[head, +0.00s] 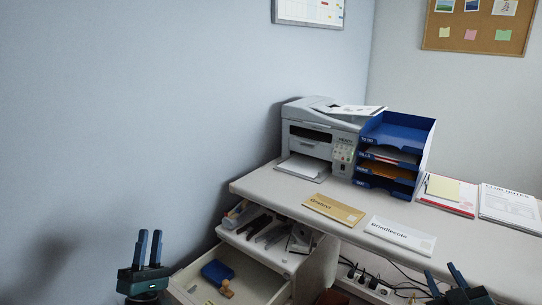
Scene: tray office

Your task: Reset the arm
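My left gripper (148,250) is at the bottom left, fingers pointing up, in front of the wall and left of the open drawer. Its two blue-grey fingers stand a little apart with nothing between them. My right gripper (447,280) is at the bottom right, below the front edge of the desk (465,258). Its two dark fingers are spread apart and hold nothing visible. Most of both arms lies outside the view.
A printer (322,140), blue letter tray (398,150), tan envelope (334,209), white envelope (400,236) and papers (510,205) are on the desk. An open drawer (255,280) juts out below a shelf (285,262). Cables and a power strip (368,286) are under the desk.

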